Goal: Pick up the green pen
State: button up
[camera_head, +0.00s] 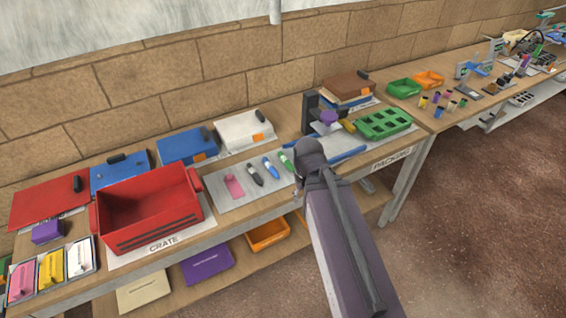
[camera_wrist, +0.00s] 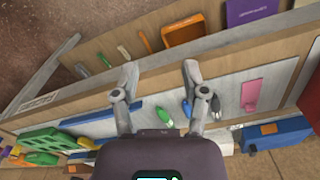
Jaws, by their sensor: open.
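The green pen (camera_head: 286,160) lies on a pale grey mat (camera_head: 215,202) on the workbench, beside a blue pen (camera_head: 270,167) and a dark pen (camera_head: 255,175). My arm stands just right of the green pen and hides most of my gripper in the head view. In the wrist view my gripper (camera_wrist: 160,73) is open and empty, its two fingers spread over the bench's front edge. There the green pen (camera_wrist: 164,116) shows between the fingers, nearer their bases in the picture. The blue pen (camera_wrist: 187,108) is by the right finger, with the dark pen (camera_wrist: 216,107) beyond it.
A pink block (camera_head: 234,187) lies left of the pens. A red crate (camera_head: 150,215) stands farther left. Binders line the back. A blue bar (camera_head: 348,153) and a green tray (camera_head: 384,123) lie to the right. A lower shelf holds an orange bin (camera_head: 268,235).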

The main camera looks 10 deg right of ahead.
jog(key=shift+a, duration=0.15)
jog(key=shift+o, duration=1.3)
jog(key=shift+w+a, duration=0.1)
notch_tip(320, 180, up, 3)
jog(key=n+p, duration=0.3)
jog(key=n, duration=0.1)
send_over(284, 160)
jog(key=shift+w+r, duration=0.1)
notch_tip(284, 160, down, 9)
jog(key=b, duration=0.8)
jog(key=shift+r, duration=0.15)
